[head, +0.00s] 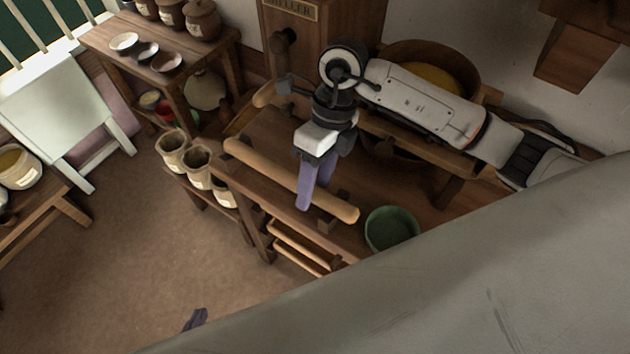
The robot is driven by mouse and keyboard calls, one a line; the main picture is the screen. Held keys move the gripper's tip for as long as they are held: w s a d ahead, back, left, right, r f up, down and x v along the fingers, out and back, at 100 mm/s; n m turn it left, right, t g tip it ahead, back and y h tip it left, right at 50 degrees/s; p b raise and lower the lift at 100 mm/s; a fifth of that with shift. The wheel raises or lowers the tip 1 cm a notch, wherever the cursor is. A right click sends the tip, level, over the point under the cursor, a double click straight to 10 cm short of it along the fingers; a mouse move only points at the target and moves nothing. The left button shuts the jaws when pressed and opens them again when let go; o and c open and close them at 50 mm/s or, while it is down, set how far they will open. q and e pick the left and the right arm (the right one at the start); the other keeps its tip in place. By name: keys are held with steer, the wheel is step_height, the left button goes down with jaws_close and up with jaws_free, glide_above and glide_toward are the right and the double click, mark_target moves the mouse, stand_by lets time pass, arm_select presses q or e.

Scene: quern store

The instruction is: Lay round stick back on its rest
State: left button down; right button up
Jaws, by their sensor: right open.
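A pale wooden round stick (263,164) lies slanting along the front of the wooden bench (272,130). Dark wooden blocks show at it, one near its right end (323,217), likely its rest; I cannot tell whether the stick is seated in them. My right gripper (314,192) points down over the right half of the stick, its purple fingers open. The near finger covers part of the stick, and whether it touches is unclear.
A green bowl (391,231) stands right of the stick's end. A wooden mill housing (320,25) and a large round tub (455,62) are behind. Open floor (130,240) lies at left.

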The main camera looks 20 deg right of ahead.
steer(key=shift+r, duration=0.1)
steer(key=v, duration=1)
